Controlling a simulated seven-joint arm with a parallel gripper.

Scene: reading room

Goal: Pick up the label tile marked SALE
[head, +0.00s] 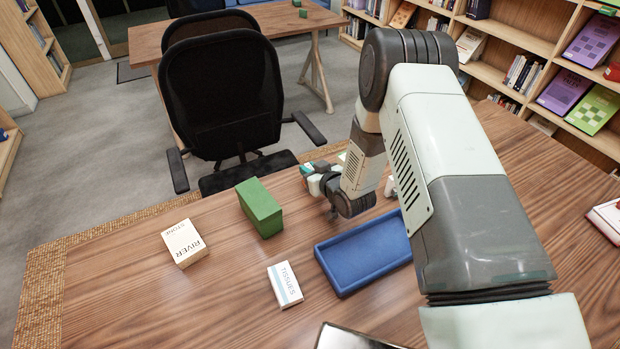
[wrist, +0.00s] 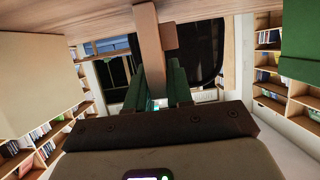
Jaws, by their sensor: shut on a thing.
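My gripper (head: 312,181) is at the far edge of the wooden table, right of the green box and beyond the blue tray, partly covered by my arm. In the wrist view its two green fingers (wrist: 156,92) are close together. They are shut on a small pale thing (wrist: 158,104), mostly hidden between them. No SALE lettering is readable in either view, so I cannot tell by its marking whether this is the label tile.
On the table (head: 180,300) are a green box (head: 261,210), a cream RIVER STONE block (head: 184,243), a TISSUES box (head: 285,285) and an empty blue tray (head: 362,252). A black chair (head: 222,90) stands beyond the far edge. The left front table is clear.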

